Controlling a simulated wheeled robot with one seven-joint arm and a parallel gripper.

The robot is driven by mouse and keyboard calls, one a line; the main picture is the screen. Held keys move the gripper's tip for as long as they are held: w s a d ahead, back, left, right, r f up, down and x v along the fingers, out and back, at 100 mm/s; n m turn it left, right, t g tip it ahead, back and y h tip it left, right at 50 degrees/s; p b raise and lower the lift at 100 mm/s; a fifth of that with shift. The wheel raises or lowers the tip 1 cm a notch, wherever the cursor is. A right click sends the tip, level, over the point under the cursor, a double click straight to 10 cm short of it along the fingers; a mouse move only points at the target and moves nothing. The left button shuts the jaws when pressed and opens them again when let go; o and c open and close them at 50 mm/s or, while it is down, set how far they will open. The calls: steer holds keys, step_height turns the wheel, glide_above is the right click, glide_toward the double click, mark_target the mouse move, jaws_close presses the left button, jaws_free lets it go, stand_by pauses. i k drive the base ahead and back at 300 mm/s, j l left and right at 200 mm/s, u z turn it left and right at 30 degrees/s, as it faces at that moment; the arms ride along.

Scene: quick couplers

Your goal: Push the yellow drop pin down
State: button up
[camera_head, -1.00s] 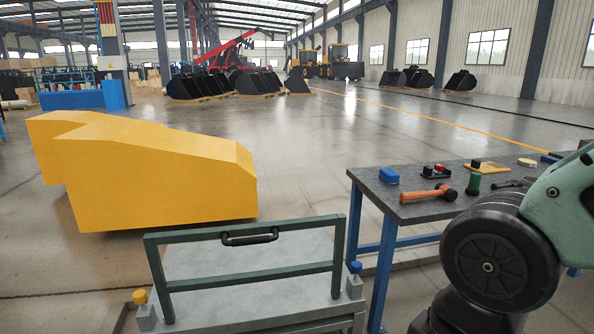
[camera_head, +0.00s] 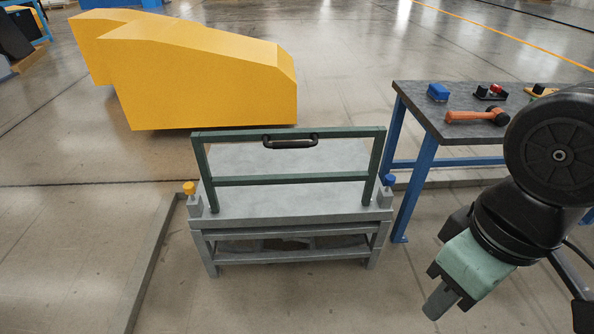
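The yellow drop pin (camera_head: 189,188) stands upright on a grey block at the left end of a grey metal stand (camera_head: 290,203). A blue pin (camera_head: 389,180) stands on a matching block at the right end. My gripper (camera_head: 440,302) hangs at the lower right, beside the stand and well to the right of the yellow pin. It touches nothing that I can see. Its fingers point down and left and appear as one grey piece, so I cannot tell whether they are open.
A dark green frame with a black handle (camera_head: 290,142) rises from the stand between the two pins. A large yellow block (camera_head: 200,75) is behind. Floor left of the stand is mostly clear.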

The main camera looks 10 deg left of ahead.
mark_target(188, 187)
steer(key=u, duration=1.3)
